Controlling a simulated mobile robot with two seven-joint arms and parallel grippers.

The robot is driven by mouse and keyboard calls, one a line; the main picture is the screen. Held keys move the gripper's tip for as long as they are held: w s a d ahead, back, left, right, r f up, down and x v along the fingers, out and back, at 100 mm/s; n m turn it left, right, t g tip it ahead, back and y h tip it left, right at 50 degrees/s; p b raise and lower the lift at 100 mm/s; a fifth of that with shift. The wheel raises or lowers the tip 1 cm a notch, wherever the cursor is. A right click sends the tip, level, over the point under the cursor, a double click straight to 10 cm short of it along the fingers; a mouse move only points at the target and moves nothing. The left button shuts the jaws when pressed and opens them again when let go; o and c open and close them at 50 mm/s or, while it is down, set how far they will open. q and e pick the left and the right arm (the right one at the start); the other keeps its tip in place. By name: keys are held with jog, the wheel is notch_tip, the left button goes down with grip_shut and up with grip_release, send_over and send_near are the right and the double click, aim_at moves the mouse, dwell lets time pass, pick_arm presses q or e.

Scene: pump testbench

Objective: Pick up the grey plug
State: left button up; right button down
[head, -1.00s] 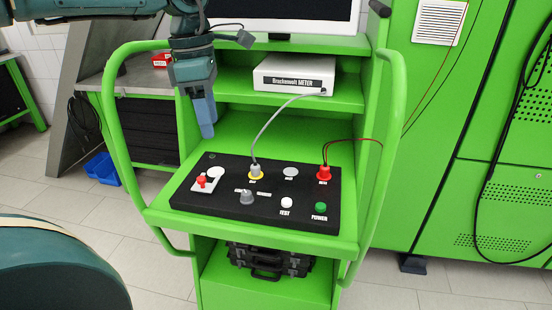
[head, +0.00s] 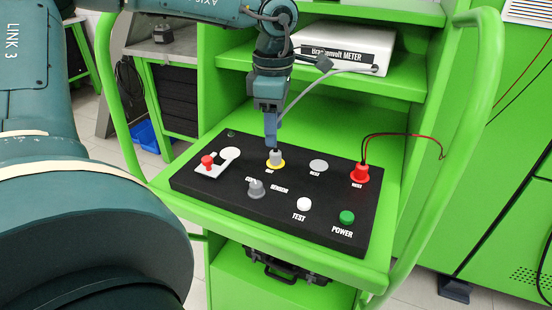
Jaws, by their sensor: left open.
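The grey plug (head: 275,157) stands upright in a yellow-ringed socket on the black control panel (head: 222,189). Its grey cable (head: 330,76) runs from the white meter box and passes behind my gripper. My left gripper (head: 271,143) points down, with its blue fingertips right above or around the top of the plug. The fingers are seen edge-on and are open. They cover the top of the plug, so I cannot tell whether they touch it. My right gripper is out of view.
The panel also carries a red plug (head: 359,174) with a thin cable, a red switch (head: 207,162), a grey knob (head: 256,189), a white button (head: 304,204) and a green button (head: 347,217). The meter box (head: 345,50) is on the shelf behind. Green rails flank the cart.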

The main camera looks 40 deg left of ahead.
aim_at(276, 152)
pick_arm(q)
jog(key=shift+w+d+f+p, duration=0.1)
jog(key=shift+f+p, duration=0.15)
jog(key=shift+f, duration=1.15)
jog(key=shift+w+f+p, duration=0.1)
jog(key=shift+f+p, duration=0.1)
jog(key=shift+f, duration=1.15)
jog(key=shift+c, duration=0.4)
jog(key=c, duration=0.8)
notch_tip(276, 152, up, 10)
jog(key=shift+r+b, duration=0.1)
jog(key=shift+b, duration=0.2)
jog(key=shift+c, duration=0.2)
